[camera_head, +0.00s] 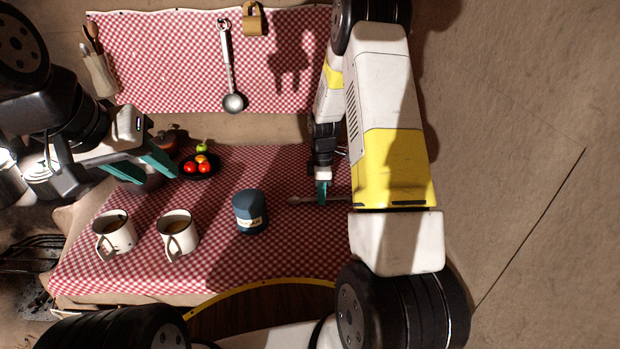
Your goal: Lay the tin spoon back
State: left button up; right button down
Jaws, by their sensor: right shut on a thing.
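The tin spoon (303,201) lies low at the right part of the checked cloth (270,265), its bowl pointing left and its handle running right toward my arm. My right gripper (322,190) is shut on the spoon's handle, at or just above the cloth; I cannot tell whether the spoon touches it. My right arm hides part of the handle end. My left gripper (141,165) is open, with its teal fingers apart and empty, above the back left of the table.
A blue labelled canister (250,214) stands left of the spoon. Two enamel mugs (115,233) (178,235) stand at the left front. A dark plate of fruit (204,174) is behind. A ladle (228,65) hangs on the wall. The cloth in front of the spoon is clear.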

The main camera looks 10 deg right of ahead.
jog(key=c, duration=1.3)
grip_release()
jog(key=shift+f, duration=0.1)
jog(key=shift+c, duration=0.2)
